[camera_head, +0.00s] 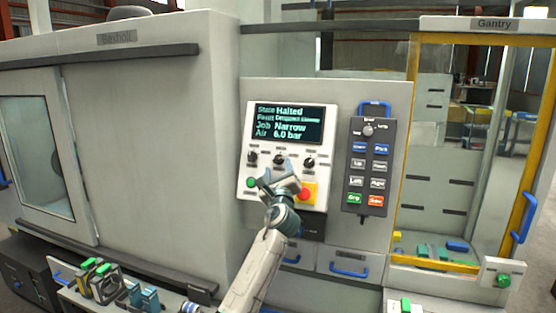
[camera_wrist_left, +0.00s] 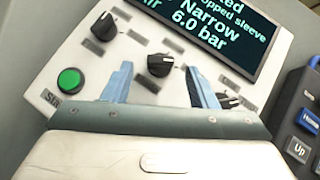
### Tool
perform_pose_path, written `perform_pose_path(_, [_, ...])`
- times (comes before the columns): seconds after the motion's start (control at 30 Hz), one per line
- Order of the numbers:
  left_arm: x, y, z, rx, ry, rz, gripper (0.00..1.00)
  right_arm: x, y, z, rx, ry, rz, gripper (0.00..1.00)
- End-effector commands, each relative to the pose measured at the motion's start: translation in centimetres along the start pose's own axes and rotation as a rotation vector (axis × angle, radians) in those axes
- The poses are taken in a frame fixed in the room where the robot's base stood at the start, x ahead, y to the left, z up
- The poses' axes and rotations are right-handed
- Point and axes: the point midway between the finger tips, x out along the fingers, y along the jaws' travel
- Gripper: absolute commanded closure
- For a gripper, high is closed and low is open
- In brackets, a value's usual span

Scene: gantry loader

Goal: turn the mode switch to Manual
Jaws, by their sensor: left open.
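The control panel (camera_head: 288,120) has a dark screen (camera_head: 289,122) reading Halted, Narrow and 6.0 bar. Below it sit three black rotary knobs: left (camera_head: 252,157), middle (camera_head: 280,160) and right (camera_head: 309,162). Their small labels are too blurred to read, so I cannot tell which is the mode switch or its setting. My left gripper (camera_head: 278,178) is open in front of the panel. In the left wrist view, its fingers (camera_wrist_left: 158,70) lie on either side of the middle knob (camera_wrist_left: 160,64) in the picture; contact is unclear. The right finger partly covers the right knob (camera_wrist_left: 228,101).
A green button (camera_wrist_left: 70,80) and a red emergency stop (camera_head: 306,194) on yellow flank my gripper. A dark pendant (camera_head: 369,165) with several buttons and its own knob hangs to the right. A yellow-framed gantry window is farther right. Fixtures with green tops (camera_head: 101,269) stand lower left.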

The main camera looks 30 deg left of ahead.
Motion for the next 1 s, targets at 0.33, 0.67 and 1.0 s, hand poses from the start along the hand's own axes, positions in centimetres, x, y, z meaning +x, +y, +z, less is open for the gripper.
perform_pose_path(0.33, [3.0, 0.0, 0.0, 0.0, 0.0, -0.001, 0.47, -1.0, 0.0, -0.1, 0.0, -0.001, -0.001, 0.64])
perform_pose_path(0.67, [3.0, 0.0, -0.1, -0.001, 0.001, -0.001, 0.67, -1.0, -0.7, -0.1, 0.004, -0.001, -0.008, 0.64])
perform_pose_path(1.0, [2.9, 0.0, -0.1, -0.008, 0.001, 0.007, 0.92, -0.9, -0.7, -0.1, 0.003, 0.0, -0.008, 0.64])
